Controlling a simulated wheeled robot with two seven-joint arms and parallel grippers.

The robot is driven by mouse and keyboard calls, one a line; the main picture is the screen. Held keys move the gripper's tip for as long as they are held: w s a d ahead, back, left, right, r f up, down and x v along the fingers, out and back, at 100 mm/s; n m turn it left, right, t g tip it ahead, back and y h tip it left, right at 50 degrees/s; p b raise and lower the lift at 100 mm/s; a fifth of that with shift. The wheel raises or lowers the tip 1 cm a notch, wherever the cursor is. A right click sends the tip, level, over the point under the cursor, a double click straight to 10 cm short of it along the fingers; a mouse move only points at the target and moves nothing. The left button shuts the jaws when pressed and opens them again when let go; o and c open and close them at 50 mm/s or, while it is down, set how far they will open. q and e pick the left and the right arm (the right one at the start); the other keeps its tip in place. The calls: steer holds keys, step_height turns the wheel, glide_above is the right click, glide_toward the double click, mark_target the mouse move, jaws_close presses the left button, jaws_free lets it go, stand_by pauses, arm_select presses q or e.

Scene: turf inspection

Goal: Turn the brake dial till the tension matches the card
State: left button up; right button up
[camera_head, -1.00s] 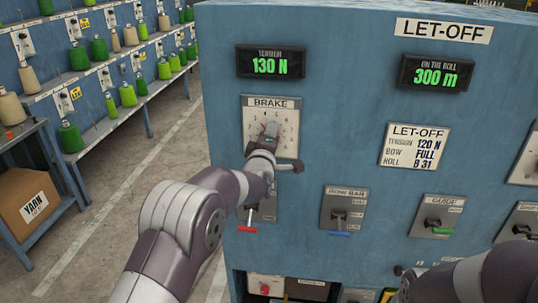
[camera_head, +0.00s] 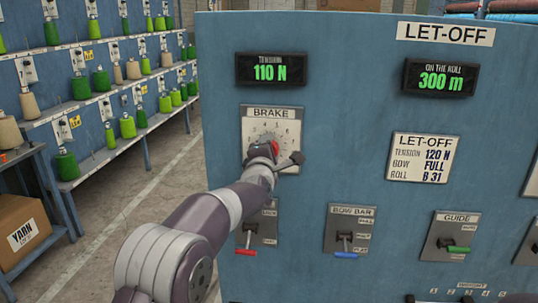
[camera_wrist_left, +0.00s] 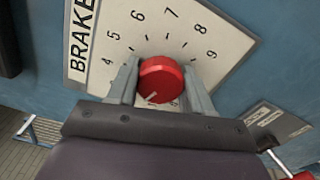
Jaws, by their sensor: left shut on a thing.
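The brake dial is a red round knob (camera_wrist_left: 161,80) on a pale numbered plate (camera_wrist_left: 225,45). My left gripper (camera_head: 268,150) is shut on the knob, with one finger on each side in the left wrist view (camera_wrist_left: 160,88). The knob's white mark points to the lower left there; the number it faces is hidden. In the head view only a bit of red (camera_head: 275,147) shows past the gripper. The tension display (camera_head: 270,69) reads 110 N. The card (camera_head: 422,158) gives tension 120 N, bow full, roll B 31. My right gripper is out of view.
Below the dial are a red-handled lever (camera_head: 246,251), a bow bar lever with a blue handle (camera_head: 346,254) and a green guide lever (camera_head: 458,249). A roll display (camera_head: 440,78) reads 300 m. A yarn box (camera_head: 22,232) and spool racks stand left.

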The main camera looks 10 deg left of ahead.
arm_select(q)
steer(key=shift+f, duration=0.15)
steer(key=o, duration=1)
steer(key=shift+d, duration=0.15)
steer(key=shift+s, duration=0.1)
steer(key=s+b, duration=0.1)
steer(key=s, duration=0.7)
steer(key=s+b, duration=0.1)
steer(key=s, duration=0.3)
steer(key=shift+s+a+b, duration=0.25)
steer(key=shift+b, duration=0.1)
